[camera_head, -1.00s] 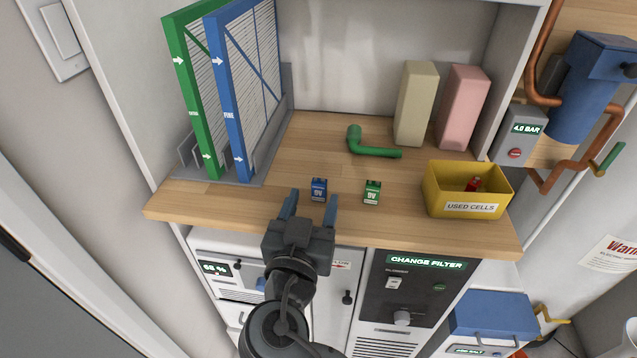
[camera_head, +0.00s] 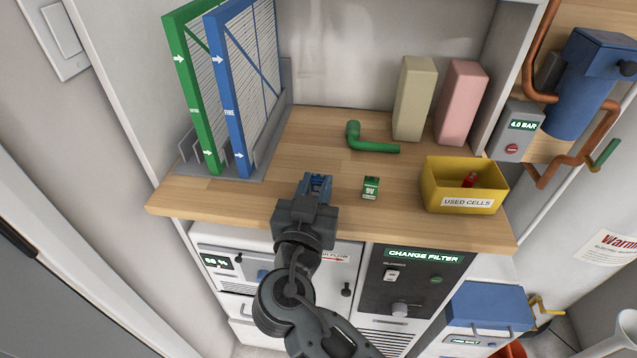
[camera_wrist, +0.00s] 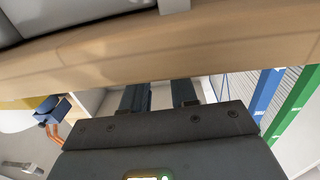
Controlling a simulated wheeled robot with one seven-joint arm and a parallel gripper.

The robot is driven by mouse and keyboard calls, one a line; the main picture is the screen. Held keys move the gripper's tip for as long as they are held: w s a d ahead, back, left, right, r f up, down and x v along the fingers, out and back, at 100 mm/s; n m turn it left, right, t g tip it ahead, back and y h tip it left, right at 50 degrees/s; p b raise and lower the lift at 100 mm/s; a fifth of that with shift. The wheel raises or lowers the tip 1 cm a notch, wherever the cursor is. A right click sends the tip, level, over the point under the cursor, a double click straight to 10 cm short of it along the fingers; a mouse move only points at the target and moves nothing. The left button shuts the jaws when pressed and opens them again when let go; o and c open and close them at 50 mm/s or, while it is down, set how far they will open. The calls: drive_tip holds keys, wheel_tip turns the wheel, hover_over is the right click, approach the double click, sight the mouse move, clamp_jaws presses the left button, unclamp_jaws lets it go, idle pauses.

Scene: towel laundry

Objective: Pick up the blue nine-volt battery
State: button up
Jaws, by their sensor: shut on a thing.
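The blue nine-volt battery (camera_head: 316,185) is at the front of the wooden counter (camera_head: 225,205), between the fingers of my gripper (camera_head: 316,179). My gripper is shut on it, and the fingers and palm hide much of it. In the wrist view the two dark fingers of my gripper (camera_wrist: 160,96) show beyond the palm, and the battery cannot be made out there. I cannot tell whether the battery touches the counter.
A green nine-volt battery (camera_head: 371,187) stands just right of my gripper. A yellow "USED CELLS" bin (camera_head: 466,202) holds a red cell. A green bent pipe (camera_head: 370,142) lies behind. Green (camera_head: 195,95) and blue (camera_head: 228,95) filter frames stand at left.

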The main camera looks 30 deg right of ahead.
clamp_jaws()
